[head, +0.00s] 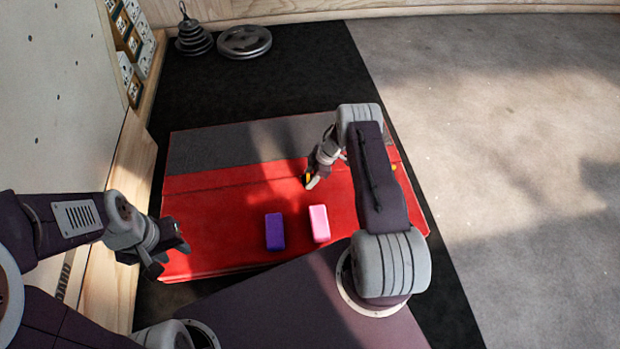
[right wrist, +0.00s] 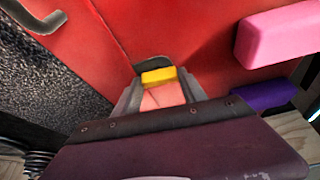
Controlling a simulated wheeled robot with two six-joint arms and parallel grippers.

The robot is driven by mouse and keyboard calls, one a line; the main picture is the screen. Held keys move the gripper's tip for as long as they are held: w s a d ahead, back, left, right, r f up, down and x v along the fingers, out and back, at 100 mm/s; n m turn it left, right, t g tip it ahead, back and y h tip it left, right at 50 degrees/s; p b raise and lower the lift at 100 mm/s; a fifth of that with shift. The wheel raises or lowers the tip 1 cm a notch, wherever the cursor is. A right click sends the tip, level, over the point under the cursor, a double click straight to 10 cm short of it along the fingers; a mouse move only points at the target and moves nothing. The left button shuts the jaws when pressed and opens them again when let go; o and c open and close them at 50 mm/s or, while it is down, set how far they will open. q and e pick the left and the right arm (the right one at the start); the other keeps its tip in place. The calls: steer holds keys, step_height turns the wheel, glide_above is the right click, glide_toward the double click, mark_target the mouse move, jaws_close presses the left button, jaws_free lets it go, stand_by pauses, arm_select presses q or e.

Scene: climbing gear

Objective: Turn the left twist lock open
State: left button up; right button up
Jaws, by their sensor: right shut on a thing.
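My right gripper (head: 312,181) is shut on the left twist lock, a small yellow piece (head: 306,176) on the red pad. In the right wrist view the yellow left twist lock (right wrist: 158,76) shows between the two grey fingers, with a dark plate partly visible behind it. Its exact turn angle cannot be told. A second yellow spot (head: 394,168), partly hidden by my right arm, lies near the pad's right edge. My left gripper (head: 170,258) is open and empty over the pad's left front corner.
A purple block (head: 275,231) and a pink block (head: 319,223) stand on the red pad (head: 215,215) in front of my right gripper. Weight plates (head: 244,41) lie at the back. A climbing wall (head: 60,80) borders the left. Grey floor at right is clear.

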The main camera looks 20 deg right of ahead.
steer(key=shift+n+b, duration=0.3)
steer(key=shift+n, duration=0.3)
steer(key=shift+a+g, duration=0.1)
steer(key=shift+g, duration=0.2)
steer(key=o, duration=1.4)
steer(key=shift+c, duration=0.2)
steer(key=shift+r, duration=0.1)
steer(key=p+v, duration=0.6)
steer(key=v, duration=0.3)
